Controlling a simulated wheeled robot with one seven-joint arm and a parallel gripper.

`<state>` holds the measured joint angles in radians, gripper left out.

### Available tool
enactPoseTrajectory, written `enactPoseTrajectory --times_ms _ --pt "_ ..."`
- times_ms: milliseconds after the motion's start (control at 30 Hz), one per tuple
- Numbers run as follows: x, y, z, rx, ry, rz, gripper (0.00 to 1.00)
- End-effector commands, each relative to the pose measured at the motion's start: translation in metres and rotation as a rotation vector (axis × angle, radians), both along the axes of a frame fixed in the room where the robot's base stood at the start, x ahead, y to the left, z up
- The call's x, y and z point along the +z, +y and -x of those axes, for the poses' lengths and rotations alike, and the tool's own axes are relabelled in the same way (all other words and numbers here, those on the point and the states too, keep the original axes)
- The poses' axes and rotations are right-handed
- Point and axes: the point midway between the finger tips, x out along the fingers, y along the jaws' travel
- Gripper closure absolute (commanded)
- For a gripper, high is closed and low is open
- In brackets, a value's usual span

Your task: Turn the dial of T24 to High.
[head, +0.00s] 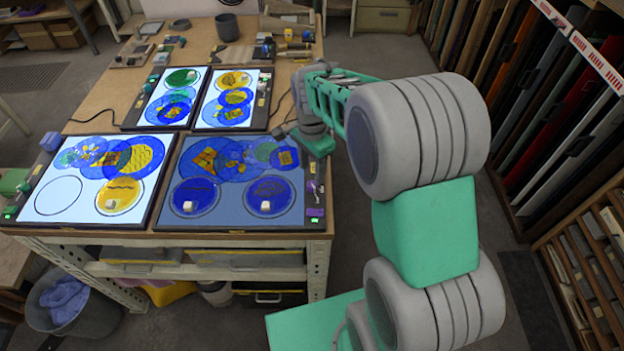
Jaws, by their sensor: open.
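Several light panels lie on the table, and I cannot read which one is T24. The front right panel (238,222) glows a dimmer blue than the bright front left panel (40,174). Small controls (314,188) sit on the front right panel's right strip, too small to tell a dial's setting. Two bright panels lie behind, a back left one (136,113) and a back right one (210,93). My gripper (315,145) is over the back right corner of the front right panel, just above its side strip. It is open; its fingertips are hard to make out.
Blue and yellow glass discs (105,155) cover parts of the panels, with small pale blocks on some. Cups and tools (228,27) stand at the table's back. Racks of glass sheets (540,90) stand at right. A bucket (72,306) is on the floor at left.

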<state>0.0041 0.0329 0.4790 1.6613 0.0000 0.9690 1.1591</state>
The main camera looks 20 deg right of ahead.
Motion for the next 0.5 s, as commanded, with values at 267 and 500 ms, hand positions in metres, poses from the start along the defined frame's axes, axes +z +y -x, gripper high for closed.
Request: enactPoseTrajectory --times_ms 267,500 --pt "-0.048 0.000 0.001 0.002 0.002 0.000 0.52" --pt "-0.057 0.000 0.000 0.003 -0.001 0.000 0.52"
